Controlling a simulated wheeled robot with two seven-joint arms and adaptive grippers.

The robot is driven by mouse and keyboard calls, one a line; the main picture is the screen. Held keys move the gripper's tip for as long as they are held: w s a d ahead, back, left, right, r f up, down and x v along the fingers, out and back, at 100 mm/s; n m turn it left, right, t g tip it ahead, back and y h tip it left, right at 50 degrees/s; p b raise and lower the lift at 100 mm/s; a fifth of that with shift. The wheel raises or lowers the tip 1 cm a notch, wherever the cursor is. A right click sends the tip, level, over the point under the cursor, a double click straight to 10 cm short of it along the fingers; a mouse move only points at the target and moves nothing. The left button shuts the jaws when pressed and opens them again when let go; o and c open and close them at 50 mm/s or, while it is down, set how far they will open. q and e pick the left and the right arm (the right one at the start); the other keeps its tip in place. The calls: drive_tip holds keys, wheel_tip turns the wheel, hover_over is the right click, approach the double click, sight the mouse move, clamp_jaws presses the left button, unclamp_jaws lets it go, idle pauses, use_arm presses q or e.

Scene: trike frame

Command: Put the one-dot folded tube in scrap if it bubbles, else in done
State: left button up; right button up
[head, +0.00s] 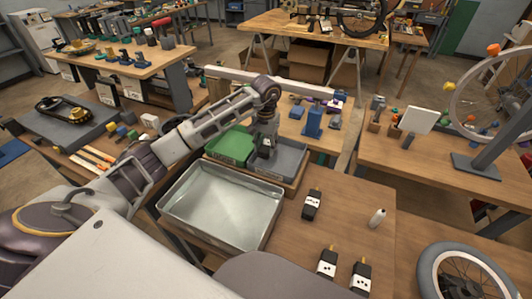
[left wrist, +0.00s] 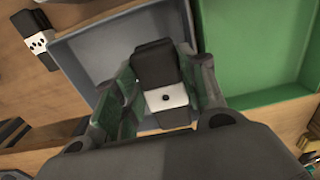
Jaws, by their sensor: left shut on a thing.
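My left gripper (head: 265,148) points down over the grey bin (head: 290,160). In the left wrist view its fingers are shut on the one-dot folded tube (left wrist: 155,65), a black piece with a white band and one black dot. The grey bin (left wrist: 85,60) lies behind and below the tube, and the green bin (left wrist: 245,95) is to the right. The green bin also shows in the head view (head: 230,145). A metal tank (head: 220,205) of clear liquid stands in front of the bins. I see no bubbles in it now. My right gripper is out of view.
Other black folded tubes with white dotted bands lie on the table: one (head: 312,204) right of the tank and two (head: 327,264) (head: 361,277) nearer the front. A wheel (head: 462,275) is at the lower right.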

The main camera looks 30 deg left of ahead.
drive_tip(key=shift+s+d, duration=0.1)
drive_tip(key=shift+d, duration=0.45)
use_arm(q)
drive_tip(key=shift+f, duration=1.9)
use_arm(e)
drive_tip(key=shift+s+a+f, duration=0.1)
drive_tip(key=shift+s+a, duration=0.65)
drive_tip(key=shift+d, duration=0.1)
